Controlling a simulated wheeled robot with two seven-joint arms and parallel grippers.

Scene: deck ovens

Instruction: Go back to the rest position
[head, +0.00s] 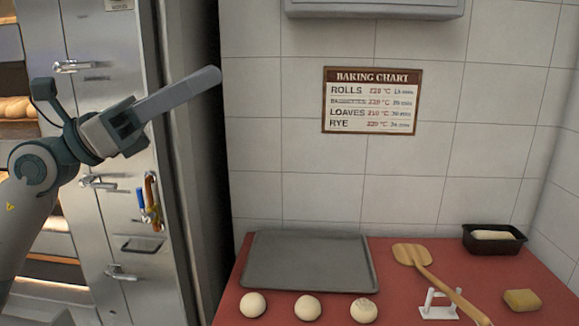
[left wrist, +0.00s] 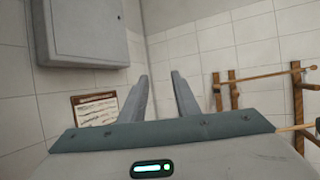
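My left gripper (head: 180,92) is raised in front of the oven side at the left of the head view, its fingers pointing up and to the right. In the left wrist view the two fingers of my left gripper (left wrist: 161,97) stand apart with only tiled wall between them, so it is open and empty. It is well above and to the left of the red worktop (head: 400,303) and touches nothing that I can see. My right gripper is in neither view.
On the worktop are a grey baking tray (head: 310,262), several dough balls (head: 308,307), a wooden peel (head: 412,256) on a white stand (head: 438,304), a black loaf tin (head: 494,239) and a yellowish block (head: 522,299). The steel oven (head: 105,215) stands left. A wooden rack (left wrist: 232,90) hangs on the wall.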

